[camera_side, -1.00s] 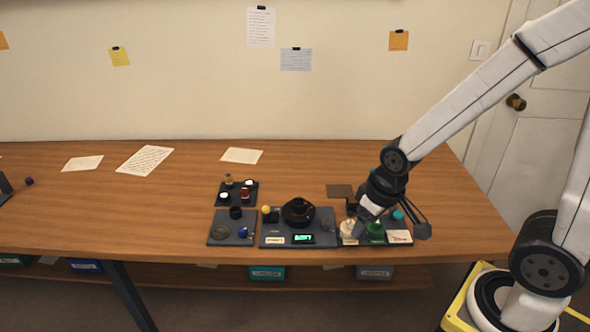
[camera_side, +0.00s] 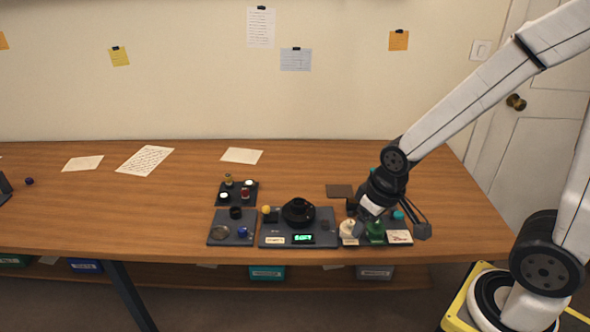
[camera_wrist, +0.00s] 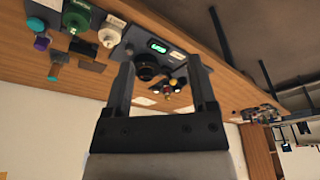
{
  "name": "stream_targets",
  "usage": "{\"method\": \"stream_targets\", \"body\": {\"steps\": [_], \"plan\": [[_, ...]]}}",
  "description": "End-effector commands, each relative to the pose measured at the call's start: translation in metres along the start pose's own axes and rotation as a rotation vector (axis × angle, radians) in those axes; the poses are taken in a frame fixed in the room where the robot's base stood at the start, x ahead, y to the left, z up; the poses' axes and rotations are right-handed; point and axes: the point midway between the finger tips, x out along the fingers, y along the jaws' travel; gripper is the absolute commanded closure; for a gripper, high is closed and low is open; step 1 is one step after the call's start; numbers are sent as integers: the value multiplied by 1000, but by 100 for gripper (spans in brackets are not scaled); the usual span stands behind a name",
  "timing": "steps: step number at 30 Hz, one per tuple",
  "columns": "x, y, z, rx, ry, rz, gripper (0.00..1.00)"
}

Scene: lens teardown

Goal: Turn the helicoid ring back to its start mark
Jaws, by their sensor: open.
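The black lens assembly (camera_side: 298,211), where the helicoid ring would be, stands upright on a dark grey base plate (camera_side: 329,227) with a lit green display (camera_side: 303,238) at its front. The ring's mark is too small to read. The lens also shows in the wrist view (camera_wrist: 147,70), framed between the fingers but some way beyond them. My gripper (camera_side: 390,226) is over the right-hand tray, to the right of the lens and apart from it. In the wrist view my gripper (camera_wrist: 163,80) has its two fingers spread with nothing between them.
A left tray (camera_side: 217,239) and a back-left tray (camera_side: 229,203) hold small parts. Loose papers (camera_side: 242,155) lie behind.

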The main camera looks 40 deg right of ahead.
Motion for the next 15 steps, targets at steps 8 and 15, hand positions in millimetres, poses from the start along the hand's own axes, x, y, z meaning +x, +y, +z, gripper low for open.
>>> {"method": "stream_targets", "body": {"steps": [8, 15], "plan": [[0, 0, 0, 0, 0, 0, 8], [2, 2, -14, 55, -9, 2, 0]]}}
